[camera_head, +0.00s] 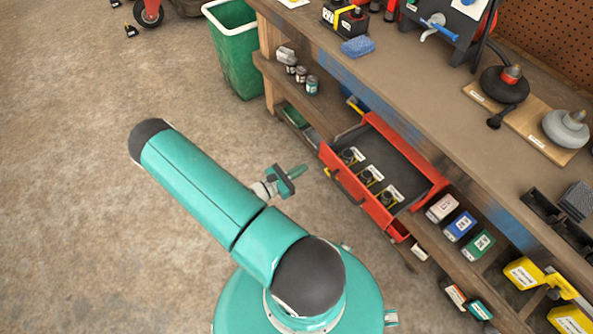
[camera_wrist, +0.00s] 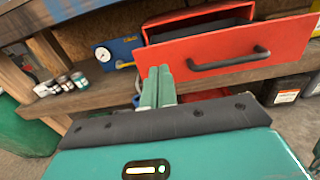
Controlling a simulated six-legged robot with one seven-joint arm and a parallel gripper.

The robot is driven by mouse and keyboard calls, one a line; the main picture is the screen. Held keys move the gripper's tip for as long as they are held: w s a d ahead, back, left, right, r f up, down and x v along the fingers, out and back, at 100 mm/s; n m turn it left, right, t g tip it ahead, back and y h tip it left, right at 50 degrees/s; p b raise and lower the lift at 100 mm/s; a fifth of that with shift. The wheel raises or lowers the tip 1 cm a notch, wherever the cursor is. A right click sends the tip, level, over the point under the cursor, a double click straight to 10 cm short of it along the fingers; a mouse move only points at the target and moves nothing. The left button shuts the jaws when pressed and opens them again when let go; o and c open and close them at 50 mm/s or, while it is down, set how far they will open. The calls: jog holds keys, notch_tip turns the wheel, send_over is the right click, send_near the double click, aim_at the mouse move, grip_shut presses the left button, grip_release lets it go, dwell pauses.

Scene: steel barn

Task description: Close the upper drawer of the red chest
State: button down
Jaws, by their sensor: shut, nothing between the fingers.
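The red chest sits under the workbench, and its upper drawer (camera_head: 359,185) is pulled out toward the open floor. The drawer has a dark inside with several small labelled items in it. In the wrist view, the red drawer front (camera_wrist: 222,47) with its black bar handle (camera_wrist: 230,61) is ahead, to the right of the fingers. My gripper (camera_head: 295,172) is shut and empty, a little in front of the drawer's left end. In the wrist view my green fingers (camera_wrist: 157,85) are together, beside the drawer front's lower left. I cannot tell whether they touch it.
The wooden workbench (camera_head: 400,85) runs above the chest. Small jars (camera_head: 301,76) stand on its shelf to the left, and coloured boxes (camera_head: 460,226) stand to the right. A green bin (camera_head: 236,50) stands at the bench's left end.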

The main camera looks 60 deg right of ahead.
aim_at(330, 152)
jog(key=x, duration=0.9)
jog(key=shift+s+d, duration=0.2)
jog(key=shift+d, duration=0.15)
jog(key=shift+d, duration=0.15)
jog(key=x, duration=1.8)
jog(key=shift+s+d, duration=0.1)
jog(key=shift+s, duration=0.1)
jog(key=shift+s+d+r, duration=0.1)
jog(key=shift+s+d, duration=0.2)
jog(key=shift+d, duration=0.45)
jog(key=shift+w, duration=0.1)
jog(key=shift+w+a, duration=0.25)
jog(key=shift+a, duration=0.15)
jog(key=v, duration=1.3)
jog(key=shift+w+a, duration=0.1)
jog(key=shift+a, duration=0.25)
